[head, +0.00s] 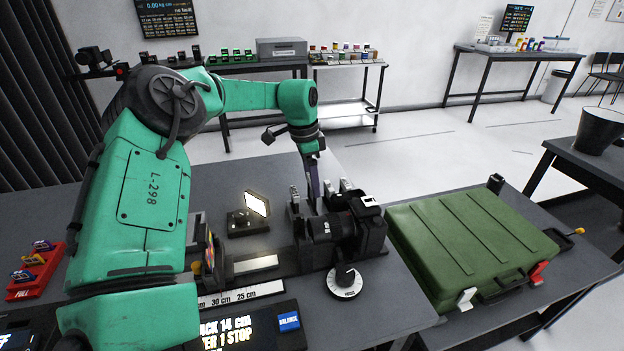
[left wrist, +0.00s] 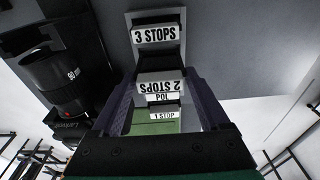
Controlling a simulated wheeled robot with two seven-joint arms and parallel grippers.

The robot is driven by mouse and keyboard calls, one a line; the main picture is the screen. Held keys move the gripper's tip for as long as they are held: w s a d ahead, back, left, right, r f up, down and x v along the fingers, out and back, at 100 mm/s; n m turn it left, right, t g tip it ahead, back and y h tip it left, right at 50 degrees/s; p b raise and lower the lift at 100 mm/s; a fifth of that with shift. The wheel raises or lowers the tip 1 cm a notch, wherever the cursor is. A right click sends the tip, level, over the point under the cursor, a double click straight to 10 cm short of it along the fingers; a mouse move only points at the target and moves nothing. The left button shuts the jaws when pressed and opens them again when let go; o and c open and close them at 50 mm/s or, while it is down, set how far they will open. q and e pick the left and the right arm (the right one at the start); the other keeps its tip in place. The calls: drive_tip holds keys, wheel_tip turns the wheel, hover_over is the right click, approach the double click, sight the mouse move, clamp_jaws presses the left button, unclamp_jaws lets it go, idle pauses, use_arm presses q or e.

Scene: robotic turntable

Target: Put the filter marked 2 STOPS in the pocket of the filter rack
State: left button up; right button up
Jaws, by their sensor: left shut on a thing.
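My left gripper (head: 313,198) points down behind the black camera (head: 338,230), among upright filters with pale tops (head: 345,185). In the left wrist view its two fingers (left wrist: 163,100) are shut on the filter marked 2 STOPS (left wrist: 161,87), whose label reads upside down. A filter marked 3 STOPS (left wrist: 155,35) stands beyond it, with labels POL (left wrist: 160,98) and 1 STOP (left wrist: 163,115) on the near side. My right gripper is not in view.
The camera's lens (left wrist: 72,82) is close on the left in the wrist view. A green case (head: 465,240) lies on the right. A lit lamp (head: 256,204) and ruler (head: 242,294) are left of the camera. A red holder (head: 36,270) stands far left.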

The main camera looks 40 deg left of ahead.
use_arm(q)
drive_tip(key=shift+f+b, duration=1.4)
drive_tip(key=shift+f, duration=0.3)
drive_tip(key=o, duration=1.2)
drive_tip(key=shift+r, duration=0.1)
drive_tip(key=r, duration=0.4)
drive_tip(key=s+r, duration=0.1)
drive_tip(key=r, duration=0.4)
drive_tip(key=a+r, duration=0.1)
drive_tip(key=r, duration=0.4)
drive_tip(key=shift+s+r, duration=0.2)
drive_tip(key=shift+s, duration=0.05)
